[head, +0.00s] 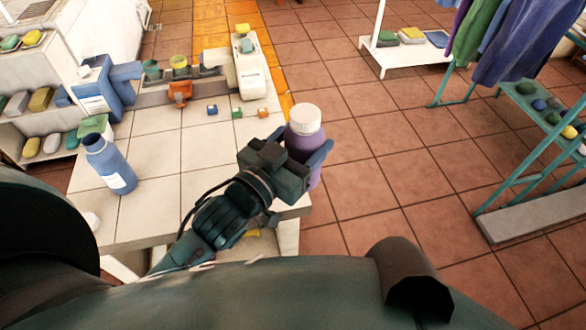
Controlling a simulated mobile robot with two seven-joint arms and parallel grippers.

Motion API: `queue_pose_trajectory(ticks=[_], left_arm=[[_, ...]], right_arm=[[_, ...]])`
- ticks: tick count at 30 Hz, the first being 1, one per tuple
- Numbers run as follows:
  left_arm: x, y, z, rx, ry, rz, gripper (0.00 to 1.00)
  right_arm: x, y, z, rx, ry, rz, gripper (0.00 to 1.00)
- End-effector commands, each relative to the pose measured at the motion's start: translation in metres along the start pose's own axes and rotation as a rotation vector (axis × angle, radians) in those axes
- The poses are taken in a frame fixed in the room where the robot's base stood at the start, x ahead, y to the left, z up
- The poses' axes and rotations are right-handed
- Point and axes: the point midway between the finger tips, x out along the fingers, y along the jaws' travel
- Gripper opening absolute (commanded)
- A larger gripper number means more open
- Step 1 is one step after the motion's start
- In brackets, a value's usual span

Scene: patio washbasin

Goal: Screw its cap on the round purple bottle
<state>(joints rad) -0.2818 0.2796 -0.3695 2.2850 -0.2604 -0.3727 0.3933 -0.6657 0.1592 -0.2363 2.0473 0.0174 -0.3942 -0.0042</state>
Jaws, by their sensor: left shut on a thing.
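The round purple bottle (304,146) is upright at the front right corner of the tiled table, apparently just past its edge. A white ribbed cap (305,119) sits on top of it; I cannot tell how tightly. My left gripper (306,162) is shut on the bottle's body from the left, below the cap. The gripper hides part of the bottle's near side, and I cannot see what is under its base. My right gripper is not in view.
A blue bottle (112,168) without a cap stands at the table's left. A small white round thing (92,220) is near the left edge. The table's middle (180,150) is clear.

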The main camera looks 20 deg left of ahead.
Motion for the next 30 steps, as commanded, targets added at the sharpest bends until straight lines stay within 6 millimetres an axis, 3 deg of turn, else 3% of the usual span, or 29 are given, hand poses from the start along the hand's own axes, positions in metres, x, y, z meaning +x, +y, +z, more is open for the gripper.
queue_pose_trajectory(ticks=[3,9,19,30], left_arm=[[-0.022,-0.035,0.011,-0.01,-0.004,-0.175,0.0],[-0.048,-0.067,0.024,-0.001,0.001,-0.323,0.0],[-0.052,-0.071,0.026,0.002,0.005,-0.343,0.0],[-0.052,-0.071,0.025,0.001,0.006,-0.342,0.0]], right_arm=[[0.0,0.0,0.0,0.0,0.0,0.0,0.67],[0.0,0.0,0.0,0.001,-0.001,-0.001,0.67],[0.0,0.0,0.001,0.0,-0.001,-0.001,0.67],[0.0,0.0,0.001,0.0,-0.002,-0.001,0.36]])
